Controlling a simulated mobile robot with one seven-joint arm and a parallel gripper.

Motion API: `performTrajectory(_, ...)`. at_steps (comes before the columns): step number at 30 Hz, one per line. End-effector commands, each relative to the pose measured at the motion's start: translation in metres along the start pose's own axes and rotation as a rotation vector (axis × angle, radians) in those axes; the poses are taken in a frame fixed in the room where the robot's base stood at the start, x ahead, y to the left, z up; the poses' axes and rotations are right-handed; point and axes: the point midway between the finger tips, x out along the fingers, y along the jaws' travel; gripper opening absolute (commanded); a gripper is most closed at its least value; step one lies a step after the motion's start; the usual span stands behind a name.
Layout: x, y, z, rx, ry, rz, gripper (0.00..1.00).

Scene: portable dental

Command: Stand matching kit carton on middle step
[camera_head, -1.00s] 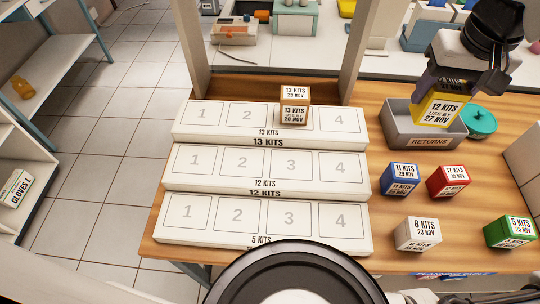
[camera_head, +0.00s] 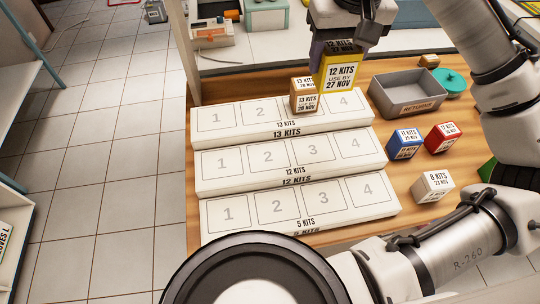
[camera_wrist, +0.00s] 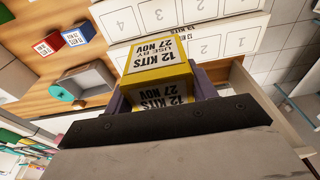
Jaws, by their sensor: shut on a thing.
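My gripper (camera_head: 345,50) is shut on the yellow carton (camera_head: 339,76) marked 12 KITS, 27 NOV. It holds the carton up near the back of the stepped rack, by slot 4 of the top step; the carton also shows between the fingers in the wrist view (camera_wrist: 158,58). The middle step (camera_head: 225,179), labelled 12 KITS, has slots 1 to 4 and is empty. The top step (camera_head: 228,122), labelled 13 KITS, bears a brown carton (camera_head: 304,103) at slot 3. The front step (camera_head: 222,229), labelled 5 KITS, is empty.
A grey RETURNS tray (camera_head: 415,109) and teal lid (camera_head: 450,82) stand right of the rack. Blue (camera_head: 403,144), red (camera_head: 442,138) and white (camera_head: 432,186) cartons stand on the table. A green carton (camera_head: 487,171) is partly hidden by my arm. A small brown carton (camera_head: 429,61) is at the back.

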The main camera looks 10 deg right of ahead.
Motion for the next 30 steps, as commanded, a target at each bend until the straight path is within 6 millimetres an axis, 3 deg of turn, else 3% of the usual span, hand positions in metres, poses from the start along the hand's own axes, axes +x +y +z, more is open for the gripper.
performTrajectory(5,0.006,0.0,0.002,0.004,-0.001,0.0,0.33)
performTrajectory(8,0.024,-0.001,0.005,0.003,-0.001,-0.003,0.33)
performTrajectory(21,0.135,-0.001,0.022,0.005,-0.001,-0.003,0.33)
performTrajectory(30,0.166,0.0,0.027,0.005,-0.001,0.0,0.33)
